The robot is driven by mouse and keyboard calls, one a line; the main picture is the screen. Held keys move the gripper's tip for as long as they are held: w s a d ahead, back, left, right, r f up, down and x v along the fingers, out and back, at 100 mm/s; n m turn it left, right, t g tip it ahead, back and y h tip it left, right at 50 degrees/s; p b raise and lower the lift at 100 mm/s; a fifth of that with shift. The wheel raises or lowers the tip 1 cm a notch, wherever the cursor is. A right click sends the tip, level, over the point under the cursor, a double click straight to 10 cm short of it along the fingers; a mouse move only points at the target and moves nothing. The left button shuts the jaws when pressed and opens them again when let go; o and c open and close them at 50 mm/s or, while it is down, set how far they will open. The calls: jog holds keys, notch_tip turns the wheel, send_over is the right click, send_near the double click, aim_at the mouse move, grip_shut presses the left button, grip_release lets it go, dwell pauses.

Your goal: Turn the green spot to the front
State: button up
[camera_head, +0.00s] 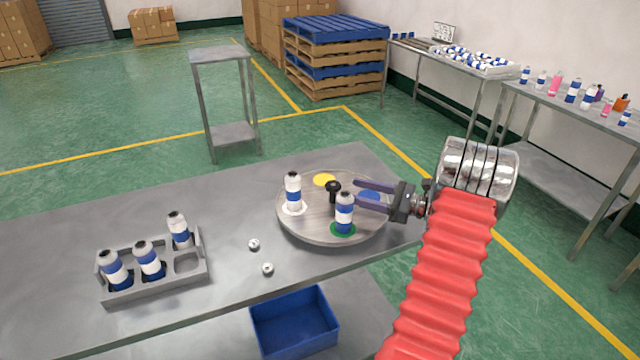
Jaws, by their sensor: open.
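A round metal turntable (300,228) sits near the right end of the steel table, with a black knob (333,187) standing at its middle. Its green spot (342,230) is at the near side, a little right of centre, under an upright white and blue bottle (345,212). The white spot (294,209) is at the left under another bottle (293,190). The yellow spot (324,180) is bare at the back. The blue spot (371,197) is at the right, partly covered by my gripper (357,194). My gripper is open, fingers pointing left over the turntable's right side. I cannot tell whether they touch anything.
A grey rack (150,288) with several bottles and an empty slot stands at the left. Two small caps (254,244) (267,268) lie between rack and turntable. A blue bin (295,325) is below the table's front edge. The table's back left is clear.

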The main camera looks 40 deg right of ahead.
send_over(321, 198)
jog(key=shift+s+a, duration=0.1)
dwell(0.5)
grip_shut()
dwell(0.6)
